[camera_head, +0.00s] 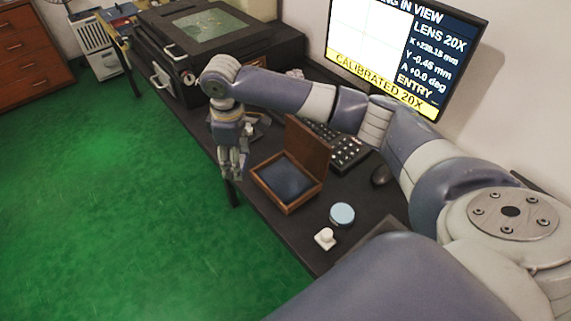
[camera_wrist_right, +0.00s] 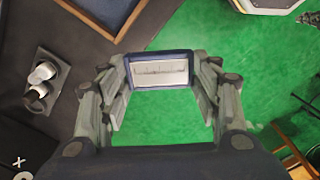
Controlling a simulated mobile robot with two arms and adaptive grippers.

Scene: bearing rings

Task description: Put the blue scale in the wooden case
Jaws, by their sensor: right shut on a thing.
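The blue scale (camera_wrist_right: 160,72) is a small plate with a dark blue edge and a pale face with ruler marks. My right gripper (camera_wrist_right: 160,88) is shut on it, with fingers on both sides in the right wrist view. In the head view my right gripper (camera_head: 233,168) hangs over the table's front edge, left of the wooden case; the scale cannot be made out there. The wooden case (camera_head: 286,208) stands on the table with its lid (camera_head: 308,147) up and a dark blue lining (camera_head: 287,178) inside. A corner of the case (camera_wrist_right: 98,28) shows in the right wrist view. My left gripper is not in view.
A round light-blue piece (camera_head: 342,214) and a small white block (camera_head: 325,238) lie right of the case. The keyboard (camera_head: 345,150), mouse (camera_head: 381,174) and monitor (camera_head: 400,50) are behind it. A holder with small cylinders (camera_wrist_right: 42,80) is nearby. Green floor lies beyond the table edge.

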